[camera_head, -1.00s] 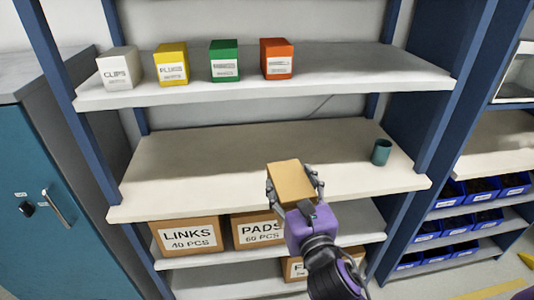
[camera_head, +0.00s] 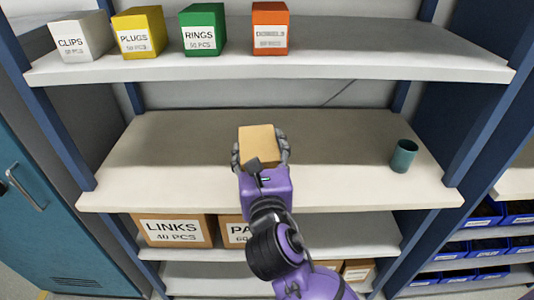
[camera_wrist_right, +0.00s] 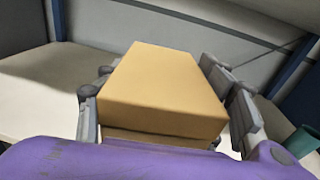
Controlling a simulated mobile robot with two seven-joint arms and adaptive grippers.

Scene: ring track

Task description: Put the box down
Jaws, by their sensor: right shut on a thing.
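A plain tan box (camera_head: 258,143) is between the fingers of my right gripper (camera_head: 260,152), over the middle shelf (camera_head: 180,165) of the rack. In the right wrist view the box (camera_wrist_right: 165,90) lies between the grey fingers on both sides, and my right gripper (camera_wrist_right: 168,105) is shut on it. I cannot tell whether the underside of the box touches the shelf. My left gripper is not in view.
A teal cup (camera_head: 404,156) stands on the middle shelf at the right. White, yellow, green and orange boxes (camera_head: 203,29) stand on the top shelf. Cartons labelled LINKS (camera_head: 175,230) and others sit below.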

